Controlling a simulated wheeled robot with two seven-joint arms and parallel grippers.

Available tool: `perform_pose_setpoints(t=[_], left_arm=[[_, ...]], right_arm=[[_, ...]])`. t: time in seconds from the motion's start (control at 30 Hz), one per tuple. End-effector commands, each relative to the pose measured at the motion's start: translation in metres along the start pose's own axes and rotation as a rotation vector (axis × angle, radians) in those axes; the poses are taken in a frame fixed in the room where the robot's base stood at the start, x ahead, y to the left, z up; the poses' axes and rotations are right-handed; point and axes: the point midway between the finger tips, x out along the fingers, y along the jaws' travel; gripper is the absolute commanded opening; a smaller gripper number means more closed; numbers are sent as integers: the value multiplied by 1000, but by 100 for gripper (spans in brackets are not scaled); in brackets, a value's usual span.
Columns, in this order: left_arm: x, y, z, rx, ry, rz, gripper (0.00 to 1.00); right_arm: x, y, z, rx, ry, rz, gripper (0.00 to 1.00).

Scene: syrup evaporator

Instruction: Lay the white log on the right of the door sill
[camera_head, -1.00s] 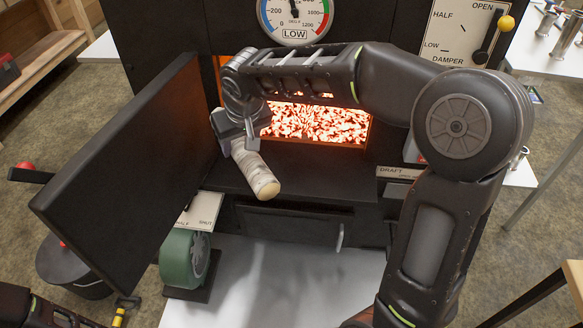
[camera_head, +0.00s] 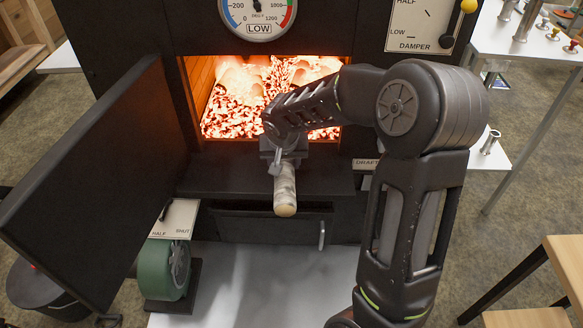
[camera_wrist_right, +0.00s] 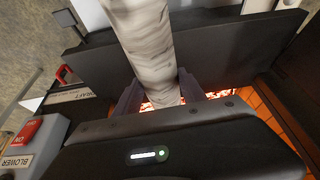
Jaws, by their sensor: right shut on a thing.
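The white log (camera_head: 285,190) is a pale birch-like piece with a tan cut end. My right gripper (camera_head: 284,160) is shut on it near its far end and holds it in front of the open firebox, over the black door sill (camera_head: 230,176). The log's near end points toward me. In the right wrist view the log (camera_wrist_right: 145,45) runs up from between the fingers of my right gripper (camera_wrist_right: 160,100). I cannot tell whether the log touches the sill. My left gripper is not in view.
The firebox (camera_head: 240,95) glows with embers behind my gripper. Its black door (camera_head: 100,180) stands open at the left. A green blower (camera_head: 167,270) stands below the sill at the left. A drawer-like lower door (camera_head: 270,226) with a handle is under the sill.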

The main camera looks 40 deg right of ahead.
Motion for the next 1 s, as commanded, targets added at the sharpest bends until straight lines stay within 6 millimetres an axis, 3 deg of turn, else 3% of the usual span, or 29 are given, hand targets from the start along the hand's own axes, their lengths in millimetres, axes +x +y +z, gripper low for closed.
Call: perform_pose_setpoints(t=[0.13, 0.63, 1.0], left_arm=[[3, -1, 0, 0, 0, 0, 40], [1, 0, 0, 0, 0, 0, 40], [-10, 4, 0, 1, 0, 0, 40]], right_arm=[[12, 17, 2, 53, 4, 19, 0], [16, 19, -1, 57, 2, 22, 0], [45, 21, -28, 58, 2, 23, 0]])
